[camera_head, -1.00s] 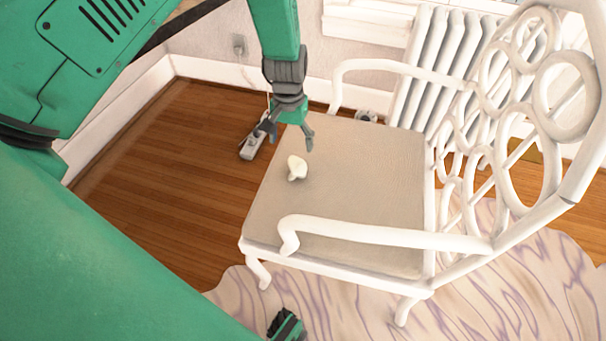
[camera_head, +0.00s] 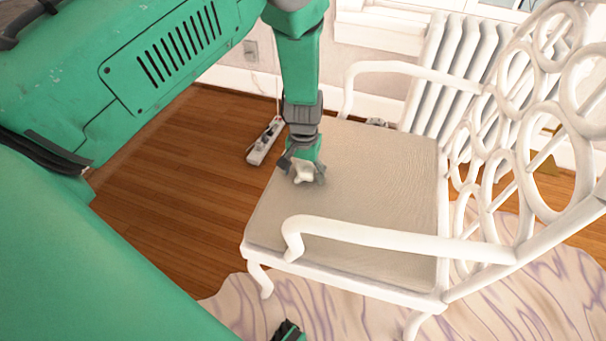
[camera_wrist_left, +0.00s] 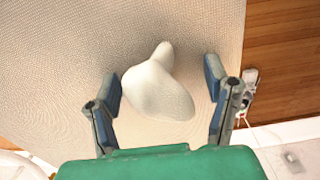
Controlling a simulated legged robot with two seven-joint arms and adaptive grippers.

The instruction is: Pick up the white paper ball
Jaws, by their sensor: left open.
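The white paper ball (camera_head: 303,173) lies on the beige seat of the white chair, near the seat's left edge. My left gripper (camera_head: 304,174) is right at the ball, reaching down from above. In the left wrist view the ball (camera_wrist_left: 158,88) sits between the two open fingers (camera_wrist_left: 163,88), with a gap on each side. It is a lumpy, off-white shape with a narrow knob at one end. Only a small dark and green part at the bottom edge of the head view may belong to my right arm; its fingers are not clearly seen.
The chair seat (camera_head: 370,215) is otherwise bare. White armrests (camera_head: 400,241) and a ringed backrest (camera_head: 545,150) stand around it. A power strip (camera_head: 265,142) lies on the wooden floor to the left. A radiator (camera_head: 460,85) stands behind the chair.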

